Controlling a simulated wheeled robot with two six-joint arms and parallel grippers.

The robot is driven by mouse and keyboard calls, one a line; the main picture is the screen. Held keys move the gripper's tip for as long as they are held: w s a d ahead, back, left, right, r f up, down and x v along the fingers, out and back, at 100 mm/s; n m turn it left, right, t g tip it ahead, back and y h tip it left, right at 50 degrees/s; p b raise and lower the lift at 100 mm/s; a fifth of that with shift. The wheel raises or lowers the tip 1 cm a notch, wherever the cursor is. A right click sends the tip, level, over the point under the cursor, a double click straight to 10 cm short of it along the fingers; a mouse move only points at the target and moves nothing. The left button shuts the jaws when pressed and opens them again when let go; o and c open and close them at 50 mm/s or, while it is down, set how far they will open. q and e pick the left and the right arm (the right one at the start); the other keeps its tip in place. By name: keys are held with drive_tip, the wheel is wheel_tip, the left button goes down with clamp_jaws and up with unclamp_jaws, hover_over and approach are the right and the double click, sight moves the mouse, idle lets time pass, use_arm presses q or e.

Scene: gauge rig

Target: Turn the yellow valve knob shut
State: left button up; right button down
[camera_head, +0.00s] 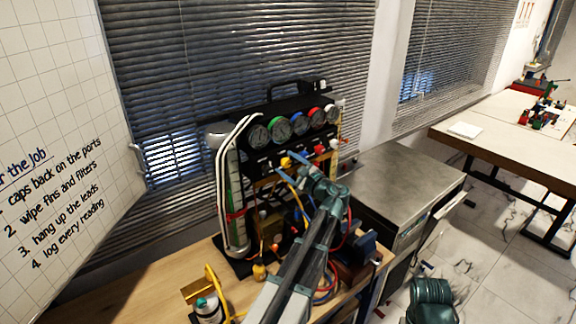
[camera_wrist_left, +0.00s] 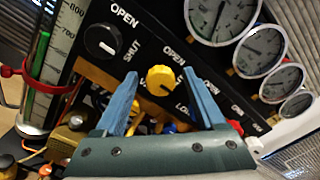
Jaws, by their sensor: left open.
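The yellow valve knob (camera_wrist_left: 162,79) sits on the black panel of the gauge rig, under a label OPEN. A second label at its lower left is mostly hidden. It also shows small in the head view (camera_head: 286,162). My left gripper (camera_wrist_left: 161,88) is open, its two blue fingers on either side of the knob in the wrist view. I cannot tell whether they touch it. In the head view the left gripper (camera_head: 303,165) is at the panel front, close to the knob. My right gripper does not show.
A black knob (camera_wrist_left: 102,41) marked OPEN and SHUT is left of the yellow one. Several gauges (camera_wrist_left: 220,15) line the panel. A green-filled measuring tube (camera_wrist_left: 55,70) stands at the left. Red, blue and yellow hoses (camera_head: 325,285) crowd below. A grey cabinet (camera_head: 400,180) stands right.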

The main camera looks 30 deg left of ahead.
use_arm(q)
drive_tip(key=shift+d, duration=0.1)
drive_tip(key=v, duration=1.3)
drive_tip(key=shift+s+d, duration=0.2)
drive_tip(key=shift+d, duration=0.1)
drive_tip(key=shift+f, duration=0.1)
drive_tip(key=s+d+f+n+g+h+b, duration=0.1)
drive_tip(key=s+d+f+n+g+h, duration=0.2)
drive_tip(key=f, duration=0.5)
drive_tip(key=s+d+f+n+h+b, duration=0.1)
drive_tip(key=s+d+f+n+h, duration=0.1)
drive_tip(key=s+d+f+h, duration=0.4)
drive_tip(key=s+d+f+n+g+h+b, duration=0.1)
drive_tip(key=s+d+f+n+g+h, duration=0.1)
drive_tip(key=s+d+f, duration=0.3)
drive_tip(key=s+d+f+n+g+h, duration=0.2)
drive_tip(key=s+d+f+h, duration=0.2)
drive_tip(key=s+d+f, duration=0.2)
drive_tip(key=s+d, duration=0.2)
drive_tip(key=d, duration=0.2)
drive_tip(key=shift+d+f+n+b, duration=0.3)
drive_tip(key=shift+d+n+b, duration=0.05)
drive_tip(key=shift+n+b, duration=0.05)
drive_tip(key=shift+s, duration=0.1)
